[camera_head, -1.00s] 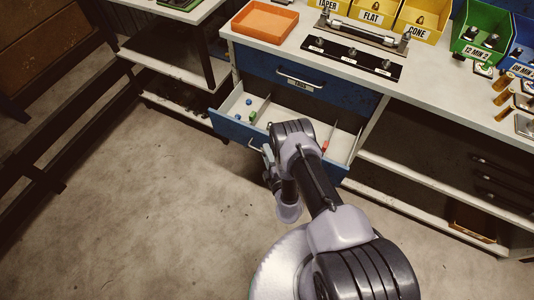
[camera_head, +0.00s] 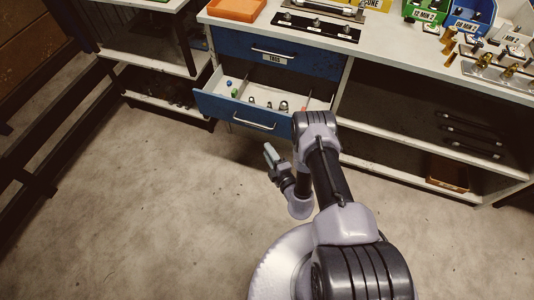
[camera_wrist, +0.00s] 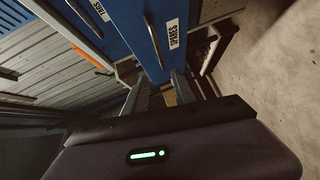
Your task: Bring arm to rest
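My arm is bent in front of the workbench, reaching up from the bottom of the head view. My gripper (camera_head: 270,156) hangs over the floor, below and apart from the handle (camera_head: 253,122) of the open lower drawer. In the wrist view its two fingers (camera_wrist: 160,92) are apart, with nothing seen between them but the background behind. The lower blue drawer (camera_head: 218,106) is pulled out and holds several small parts in divided compartments. The upper blue drawer (camera_head: 311,68) is shut.
The bench top (camera_head: 395,48) carries an orange tray (camera_head: 236,9), a black strip with fittings (camera_head: 316,27) and several bins at right. Open shelves with a brown box (camera_head: 447,173) are under it. A dark rack stands at left. The floor (camera_head: 140,220) is clear in front.

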